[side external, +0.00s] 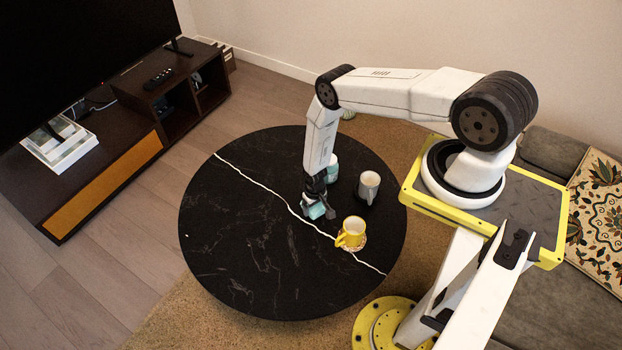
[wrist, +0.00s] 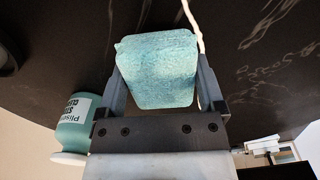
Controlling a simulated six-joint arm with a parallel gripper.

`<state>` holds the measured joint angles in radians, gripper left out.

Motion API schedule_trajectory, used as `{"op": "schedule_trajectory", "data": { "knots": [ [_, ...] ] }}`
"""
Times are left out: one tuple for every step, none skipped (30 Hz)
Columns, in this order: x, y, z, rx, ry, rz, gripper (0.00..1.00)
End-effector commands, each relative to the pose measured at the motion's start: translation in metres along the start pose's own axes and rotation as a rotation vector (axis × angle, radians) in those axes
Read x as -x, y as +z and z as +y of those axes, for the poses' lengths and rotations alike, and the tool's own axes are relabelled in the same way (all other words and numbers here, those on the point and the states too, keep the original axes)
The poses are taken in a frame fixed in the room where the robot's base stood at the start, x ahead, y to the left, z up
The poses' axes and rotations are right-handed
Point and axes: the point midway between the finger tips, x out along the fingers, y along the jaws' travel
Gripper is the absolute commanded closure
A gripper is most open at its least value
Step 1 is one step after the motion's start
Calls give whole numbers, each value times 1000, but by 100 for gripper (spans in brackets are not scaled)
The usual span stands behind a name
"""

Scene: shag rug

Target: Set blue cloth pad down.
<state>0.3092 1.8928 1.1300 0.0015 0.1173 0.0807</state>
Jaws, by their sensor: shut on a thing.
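The blue cloth pad (wrist: 158,70) is a light teal block with a rough surface. In the wrist view it sits between the two fingers of my gripper (wrist: 160,88), which is shut on it. In the side external view the pad (side external: 317,211) shows at the end of my gripper (side external: 318,205), low over the black round table (side external: 240,250). I cannot tell whether the pad touches the table top.
A yellow mug (side external: 351,233) on a patterned coaster stands just right of the pad, close by. A grey mug (side external: 369,187) stands behind it. A teal labelled container (wrist: 75,125) stands near my gripper. The table's left side is clear.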

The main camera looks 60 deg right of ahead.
Motion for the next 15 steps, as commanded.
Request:
{"op": "schedule_trajectory", "data": {
  "knots": [
    [-6, 1, 0, 0, 0, -1, 87],
    [-8, 1, 0, 0, 0, -1, 87],
    [-11, 1, 0, 0, 0, -1, 87],
    [-14, 1, 0, 0, 0, -1, 87],
    [-16, 2, 0, 0, 0, -2, 87],
    [-18, 1, 0, 0, 0, -1, 87],
    [-19, 1, 0, 0, 0, 0, 87],
    [-20, 1, 0, 0, 0, -1, 87],
    [-21, 1, 0, 0, 0, -1, 87],
    [-22, 1, 0, 0, 0, -1, 87],
    [-22, 1, 0, 0, 0, 0, 87],
    [-22, 1, 0, 0, 0, 0, 87],
    [-22, 1, 0, 0, 0, 0, 87],
    [-22, 1, 0, 0, 0, 0, 87],
    [-22, 1, 0, 0, 0, 0, 87]
  ]
}}
